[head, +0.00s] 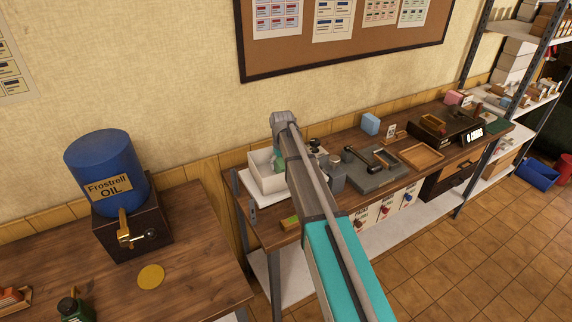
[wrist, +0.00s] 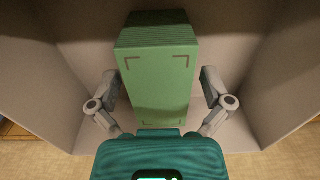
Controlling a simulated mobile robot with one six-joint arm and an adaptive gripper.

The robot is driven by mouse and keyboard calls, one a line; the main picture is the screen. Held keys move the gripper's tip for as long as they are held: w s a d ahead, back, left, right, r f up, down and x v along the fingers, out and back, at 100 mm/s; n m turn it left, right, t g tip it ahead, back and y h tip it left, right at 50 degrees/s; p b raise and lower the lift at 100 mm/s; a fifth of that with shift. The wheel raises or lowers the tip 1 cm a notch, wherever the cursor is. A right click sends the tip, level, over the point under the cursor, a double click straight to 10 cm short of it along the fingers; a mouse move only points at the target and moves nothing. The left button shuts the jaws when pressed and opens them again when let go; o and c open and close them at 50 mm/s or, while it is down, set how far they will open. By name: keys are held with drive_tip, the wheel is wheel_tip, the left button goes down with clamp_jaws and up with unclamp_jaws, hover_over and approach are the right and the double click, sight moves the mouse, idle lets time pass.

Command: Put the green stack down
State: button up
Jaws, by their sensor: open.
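The green stack (wrist: 160,85) fills the middle of the wrist view, a tall green block with dark corner marks on its face and fine lines across its top part. My gripper (wrist: 160,93) is open, one finger on each side of the stack, with narrow gaps showing. The stack is inside a pale, high-walled box, whose wall (wrist: 262,75) shows on the right. In the head view, the white box (head: 262,185) sits at the left end of the far workbench. My arm hides much of it, and the fingers cannot be made out there. The stack's base is hidden.
Right of the box on the workbench are a grey plate with a black-handled lever (head: 372,158), a wooden tray (head: 421,156) and a light blue block (head: 370,124). A blue oil drum (head: 106,170) stands on the nearer table at left. A wall stands behind.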

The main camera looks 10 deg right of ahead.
sight(282, 161)
wheel_tip(282, 161, up, 12)
drive_tip(key=p, duration=1.2)
drive_tip(key=shift+r, duration=0.1)
idle(0.6)
drive_tip(key=s+d+m, duration=0.1)
drive_tip(key=s+m, duration=0.1)
drive_tip(key=s, duration=2.7)
drive_tip(key=shift+s+d+m, duration=0.25)
drive_tip(key=shift+s+m, duration=0.05)
wheel_tip(282, 161, down, 12)
drive_tip(key=b, duration=1.2)
